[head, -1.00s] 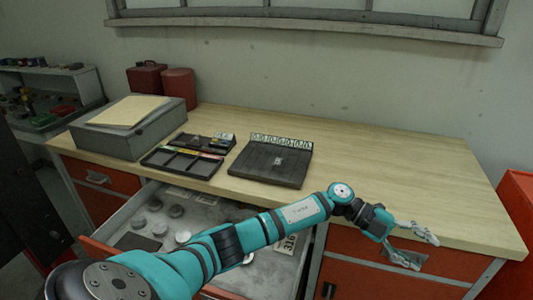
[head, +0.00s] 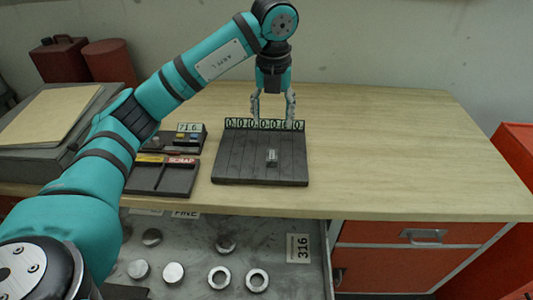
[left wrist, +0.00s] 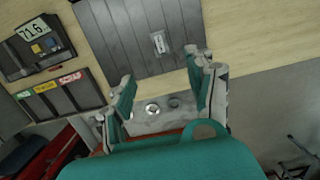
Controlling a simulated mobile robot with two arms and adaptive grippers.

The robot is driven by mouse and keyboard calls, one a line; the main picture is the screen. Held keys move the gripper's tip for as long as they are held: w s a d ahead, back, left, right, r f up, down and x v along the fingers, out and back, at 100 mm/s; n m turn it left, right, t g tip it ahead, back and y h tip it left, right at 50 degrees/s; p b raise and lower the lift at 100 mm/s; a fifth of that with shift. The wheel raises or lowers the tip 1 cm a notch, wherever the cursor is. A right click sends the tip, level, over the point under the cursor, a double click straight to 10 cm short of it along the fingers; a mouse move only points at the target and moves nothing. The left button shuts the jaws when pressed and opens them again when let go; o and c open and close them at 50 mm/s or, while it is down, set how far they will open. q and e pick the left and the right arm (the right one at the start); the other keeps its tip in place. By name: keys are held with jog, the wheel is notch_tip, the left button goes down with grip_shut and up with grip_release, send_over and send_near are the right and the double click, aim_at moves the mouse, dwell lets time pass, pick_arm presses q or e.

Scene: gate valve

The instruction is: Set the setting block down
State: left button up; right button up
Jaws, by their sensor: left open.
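A small grey metal block with a marked face, which I take as the setting block (head: 272,155), lies on the dark grooved board (head: 235,160). It also shows on the board in the left wrist view (left wrist: 159,43). My left gripper (head: 272,120) is open and empty. It points down over the board's back edge, by the row of number tags (head: 240,123), and appears behind the block, apart from it. In the left wrist view the two fingers (left wrist: 160,85) stand wide with nothing between them. My right gripper is in neither view.
A dark compartment tray (head: 178,180) with coloured labels and a small stand marked 71.6 (head: 188,127) are left of the board. A grey box (head: 30,120) stands further left. Below, an open drawer (head: 195,240) holds discs and rings. The bench top (head: 400,150) at right is clear.

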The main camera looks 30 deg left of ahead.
pick_arm(q)
jog(key=p, duration=0.2)
send_over(272, 155)
jog(key=f, duration=0.5)
jog(key=s+f, duration=0.1)
jog(key=f, duration=0.2)
jog(key=shift+d+f, duration=0.15)
jog(key=shift+d, duration=0.1)
jog(key=shift+w+f, duration=0.15)
jog(key=shift+f, duration=0.35)
jog(key=shift+f+p, duration=0.3)
jog(key=shift+p, duration=0.15)
jog(key=f, duration=0.1)
jog(key=f+p, duration=0.1)
jog(key=f, duration=0.1)
jog(key=shift+w+a+f+p, duration=0.3)
jog(key=shift+f+p, duration=0.05)
jog(key=shift+f, duration=0.4)
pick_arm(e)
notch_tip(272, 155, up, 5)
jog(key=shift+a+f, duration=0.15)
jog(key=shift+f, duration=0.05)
pick_arm(q)
jog(key=shift+c, duration=0.3)
jog(key=shift+c, duration=1)
jog(key=shift+w+r, duration=0.1)
grip_shut()
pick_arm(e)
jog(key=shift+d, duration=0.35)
